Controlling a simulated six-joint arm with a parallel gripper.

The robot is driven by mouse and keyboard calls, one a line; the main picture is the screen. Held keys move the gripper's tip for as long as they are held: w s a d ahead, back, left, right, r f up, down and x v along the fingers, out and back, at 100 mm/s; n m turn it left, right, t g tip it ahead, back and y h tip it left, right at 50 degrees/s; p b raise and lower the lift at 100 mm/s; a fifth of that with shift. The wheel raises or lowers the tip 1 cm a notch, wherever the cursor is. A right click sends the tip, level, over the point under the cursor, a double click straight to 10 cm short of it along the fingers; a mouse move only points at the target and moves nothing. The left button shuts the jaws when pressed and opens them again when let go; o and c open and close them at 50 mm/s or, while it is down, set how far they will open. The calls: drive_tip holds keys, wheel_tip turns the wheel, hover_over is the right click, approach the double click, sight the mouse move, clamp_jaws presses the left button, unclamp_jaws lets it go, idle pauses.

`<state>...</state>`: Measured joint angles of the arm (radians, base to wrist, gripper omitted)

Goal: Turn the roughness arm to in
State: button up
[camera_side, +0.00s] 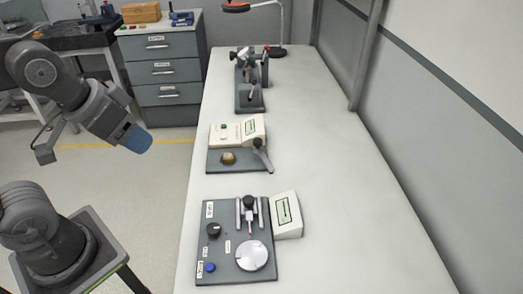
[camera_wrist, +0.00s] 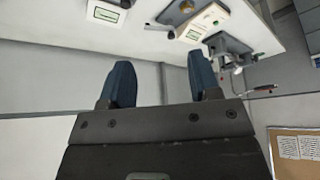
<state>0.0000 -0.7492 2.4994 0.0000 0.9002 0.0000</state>
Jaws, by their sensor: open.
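My gripper (camera_side: 138,140) is open and empty, raised over the floor left of the bench, well apart from every station. In the wrist view its two blue fingers (camera_wrist: 161,82) stand apart with nothing between them. The middle station (camera_side: 222,166) has a grey base, a cream box with a screen, a brass ring-like part (camera_side: 229,158) and a dark swinging arm (camera_side: 262,153) at its right, leaning up and left. This looks like the roughness arm, but the labels are too small to read. Part of this station shows at the top of the wrist view (camera_wrist: 209,18).
The near station (camera_side: 228,268) carries a pale disc, black knob, blue button, upright lever and a screen box (camera_side: 287,215). A far fixture (camera_side: 250,90) and a lamp (camera_side: 281,50) stand behind. The white bench (camera_side: 340,170) is clear at right, beside a wall. Grey drawers (camera_side: 163,70) stand back left.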

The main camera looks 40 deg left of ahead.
drive_tip(key=w+r+g, duration=0.1)
drive_tip(key=w+r, duration=0.2)
drive_tip(key=w, duration=0.4)
drive_tip(key=m+g, duration=0.2)
drive_tip(key=g, duration=0.3)
hover_over(258, 140)
wheel_tip(258, 140, down, 13)
wheel_tip(258, 140, down, 13)
drive_tip(key=shift+s+r, duration=0.1)
drive_tip(key=shift+r, duration=0.1)
drive_tip(key=shift+c, duration=0.2)
clamp_jaws()
